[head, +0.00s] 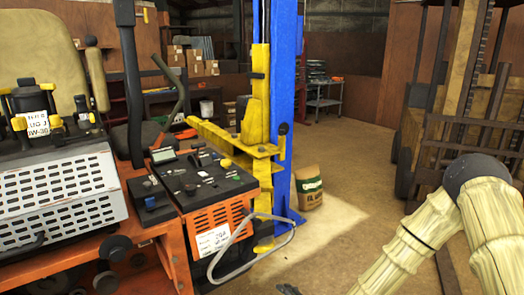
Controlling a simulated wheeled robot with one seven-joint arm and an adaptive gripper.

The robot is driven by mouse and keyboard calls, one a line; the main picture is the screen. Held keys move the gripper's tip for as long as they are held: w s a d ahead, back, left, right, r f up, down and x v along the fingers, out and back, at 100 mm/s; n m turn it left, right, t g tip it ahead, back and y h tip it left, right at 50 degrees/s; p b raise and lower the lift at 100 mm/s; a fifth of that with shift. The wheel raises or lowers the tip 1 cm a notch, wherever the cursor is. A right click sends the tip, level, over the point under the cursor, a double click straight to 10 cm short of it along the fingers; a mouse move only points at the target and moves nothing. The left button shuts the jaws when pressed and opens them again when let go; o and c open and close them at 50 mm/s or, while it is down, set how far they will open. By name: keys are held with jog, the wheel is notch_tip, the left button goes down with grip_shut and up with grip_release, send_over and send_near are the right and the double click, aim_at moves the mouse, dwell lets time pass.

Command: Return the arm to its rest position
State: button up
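My arm shows at the lower right as two cream, ribbed links (415,240) meeting at a dark round elbow joint (477,178). One link runs from the elbow down and left and leaves the picture at the bottom edge. The other goes down at the right edge. A small dark shape (287,289) pokes in at the bottom edge; it may be a tip of my gripper, but I cannot tell. The rest of the gripper is out of the picture, so its opening and anything in it are hidden.
An orange mower (215,220) with a black control panel (185,185) and seat (40,55) fills the left. A blue lift post (286,110) with yellow arms (225,140) stands beside it. A sack (308,188) sits behind. A forklift (465,100) stands right. Floor between is clear.

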jog(key=s+d+f+n+g+h, duration=0.15)
jog(key=s+f+n+g, duration=0.3)
jog(key=s+f, duration=0.65)
jog(key=s+d+f+n+g+h, duration=0.1)
jog(key=s+d+f+n+g, duration=0.1)
jog(key=s, duration=0.7)
jog(key=s+d+f+n+g+h, duration=0.2)
jog(key=s+d+n, duration=0.3)
jog(key=s, duration=0.5)
jog(key=s+d+f+n+g+h, duration=0.1)
jog(key=s+d+n+g, duration=0.3)
jog(key=s, duration=0.5)
jog(key=shift+s+d+f, duration=0.25)
jog(key=shift+d+f, duration=0.3)
jog(key=shift+d, duration=0.7)
jog(key=shift+w+a, duration=0.1)
